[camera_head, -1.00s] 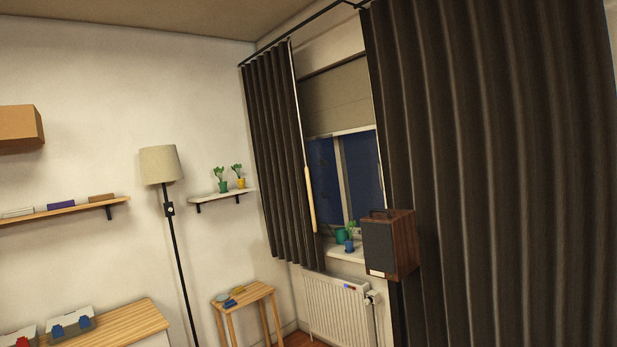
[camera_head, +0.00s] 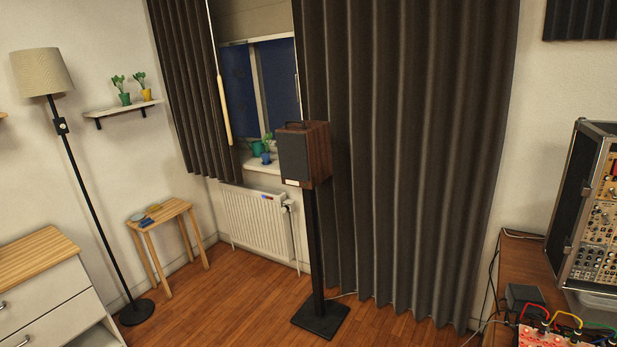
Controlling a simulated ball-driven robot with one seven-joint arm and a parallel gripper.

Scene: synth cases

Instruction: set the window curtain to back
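The dark window curtain hangs as two panels. The left panel (camera_head: 186,95) is narrow and short, ending above the radiator. The right panel (camera_head: 410,150) is wide and reaches nearly to the floor. Between them the window (camera_head: 262,85) shows dark blue panes, with a blind (camera_head: 255,18) over its upper part. A pale wooden wand (camera_head: 224,110) hangs on a thin cord at the inner edge of the left panel. The curtain rail is out of the picture. My gripper does not show in this view.
A loudspeaker (camera_head: 305,155) on a black stand (camera_head: 315,250) stands before the right panel. A floor lamp (camera_head: 75,150), small stool (camera_head: 160,213) and drawer cabinet (camera_head: 45,285) are at left. A desk (camera_head: 530,262) with a synth case (camera_head: 590,210) is at right. Wooden floor (camera_head: 240,290) is open left of the stand.

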